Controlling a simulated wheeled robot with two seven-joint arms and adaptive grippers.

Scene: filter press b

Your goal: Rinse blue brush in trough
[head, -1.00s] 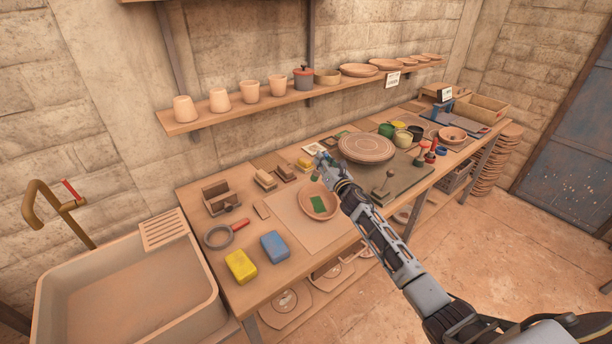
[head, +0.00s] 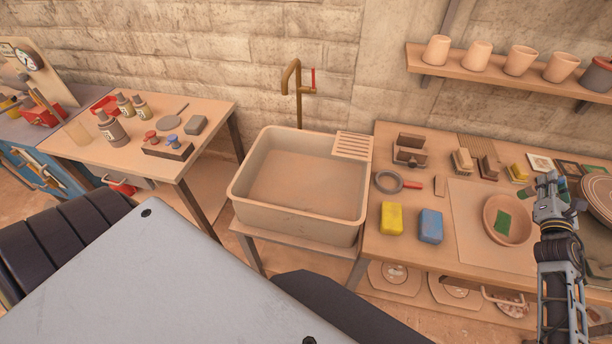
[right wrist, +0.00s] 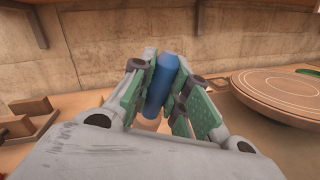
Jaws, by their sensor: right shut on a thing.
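The trough (head: 290,222) is a wide beige basin left of the workbench in the head view. Its inside looks empty, and a ribbed draining ledge (head: 353,146) fills its back right corner. My right gripper (head: 543,185) is over the workbench, beside the bowl. In the right wrist view my right gripper (right wrist: 160,92) is shut on the blue brush (right wrist: 162,82), whose thick blue handle stands between the green finger pads. Its lower end is mostly hidden; a pale patch shows beneath it. My left gripper is out of view.
A brass tap (head: 293,80) with a red lever stands behind the trough. A yellow sponge (head: 391,218), a blue sponge (head: 430,226), a ring tool (head: 389,182) and a clay bowl (head: 490,215) with a green piece lie between trough and gripper. A shelf (head: 490,80) with cups hangs above.

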